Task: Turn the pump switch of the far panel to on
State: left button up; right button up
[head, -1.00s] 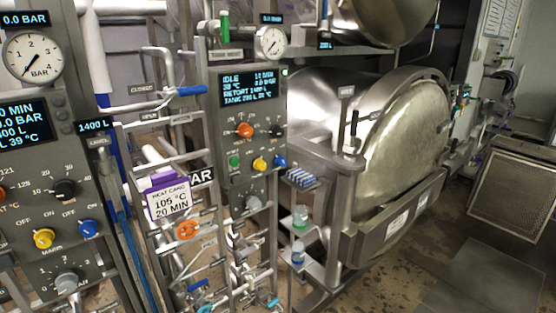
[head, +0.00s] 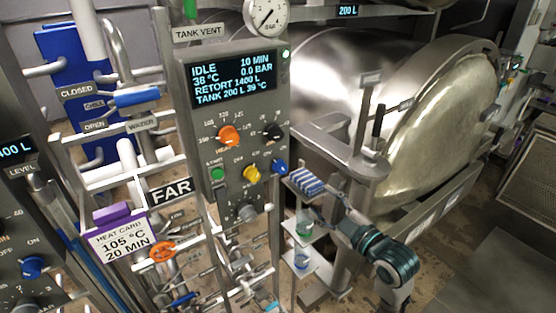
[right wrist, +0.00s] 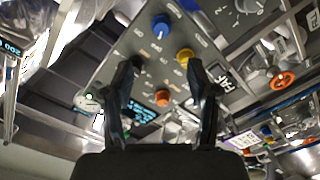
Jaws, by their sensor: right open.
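The far panel (head: 240,100) is a grey box with a lit screen reading IDLE, beside a FAR label. On its lower part are an orange knob (head: 229,136), a black knob, a green button, a yellow knob (head: 251,173) and a blue knob (head: 280,167). The labels are too small to tell which is the pump switch. My right gripper (head: 326,204) is right of and below the blue knob, apart from it. In the right wrist view my open, empty fingers (right wrist: 163,66) point at the panel, with the blue knob (right wrist: 160,26) beyond them. My left gripper is not in view.
Green and blue containers stand on shelves below. The steel retort (head: 440,125) is at the right. Pipes, valves and a heat card (head: 121,233) crowd the left.

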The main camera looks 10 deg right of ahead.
aim_at(283, 170)
jog(key=x, duration=0.4)
jog(key=a+x, duration=0.1)
jog(key=x, duration=0.3)
jog(key=p+x, duration=0.1)
jog(key=x, duration=0.3)
jog(key=shift+s+a+r, duration=0.15)
jog(key=shift+s+a, duration=0.1)
jog(key=shift+a, duration=0.15)
jog(key=w, duration=0.3)
jog(key=shift+w, duration=0.35)
jog(key=shift+w+d, duration=0.1)
jog(key=shift+w, duration=0.5)
jog(key=shift+a, duration=0.65)
jog(key=c, duration=1.1)
pick_arm(q)
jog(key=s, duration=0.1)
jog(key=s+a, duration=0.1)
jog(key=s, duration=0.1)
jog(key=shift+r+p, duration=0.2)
jog(key=shift+p, duration=0.15)
pick_arm(e)
jog(key=shift+f, duration=0.25)
grip_shut()
